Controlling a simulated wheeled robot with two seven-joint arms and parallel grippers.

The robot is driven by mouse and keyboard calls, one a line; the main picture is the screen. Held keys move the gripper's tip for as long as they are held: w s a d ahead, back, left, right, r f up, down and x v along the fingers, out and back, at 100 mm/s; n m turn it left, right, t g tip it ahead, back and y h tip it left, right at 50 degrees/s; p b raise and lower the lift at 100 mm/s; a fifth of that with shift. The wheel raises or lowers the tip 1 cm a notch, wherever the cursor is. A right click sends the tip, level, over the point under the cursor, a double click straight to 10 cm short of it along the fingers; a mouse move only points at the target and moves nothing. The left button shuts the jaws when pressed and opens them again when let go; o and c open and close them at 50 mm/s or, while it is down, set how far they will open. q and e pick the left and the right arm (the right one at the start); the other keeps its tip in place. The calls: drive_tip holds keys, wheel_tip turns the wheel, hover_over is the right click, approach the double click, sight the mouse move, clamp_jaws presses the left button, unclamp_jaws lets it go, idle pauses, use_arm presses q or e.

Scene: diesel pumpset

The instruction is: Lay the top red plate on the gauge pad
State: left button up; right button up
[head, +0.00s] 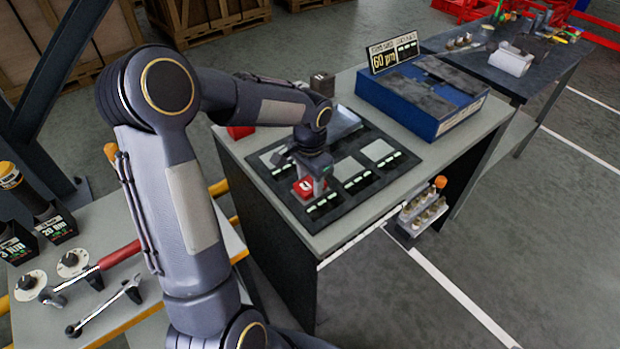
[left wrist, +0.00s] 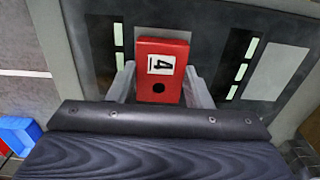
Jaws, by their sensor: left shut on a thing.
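A red plate (head: 303,187) with a white label marked 4 is between the fingers of my left gripper (head: 314,178), over the near left part of the black mat with grey pads (head: 341,220). In the left wrist view the red plate (left wrist: 162,90) has a dark round hole below the label, and a finger of the left gripper (left wrist: 161,78) stands on each side of it. A grey pad (left wrist: 224,50) partly shows behind the plate. I cannot tell whether the plate touches it. Another red piece (head: 240,131) shows at the bench's left edge, partly hidden by my arm. My right gripper is not in view.
A blue case (head: 420,97) with a 60 µm sign (head: 392,54) stands at the back right of the bench. A dark block (head: 322,84) stands behind the mat. A side table at lower left holds tools and dials (head: 31,281). The bench's front right strip is clear.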

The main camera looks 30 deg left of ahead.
use_arm(q)
drive_tip(key=shift+f, duration=0.4)
drive_tip(key=o, duration=1.4)
drive_tip(key=shift+r, duration=0.1)
drive_tip(key=shift+c, duration=0.2)
wheel_tip(320, 180, up, 8)
drive_tip(key=shift+f, duration=0.1)
wheel_tip(320, 180, up, 6)
drive_tip(key=p, duration=0.5)
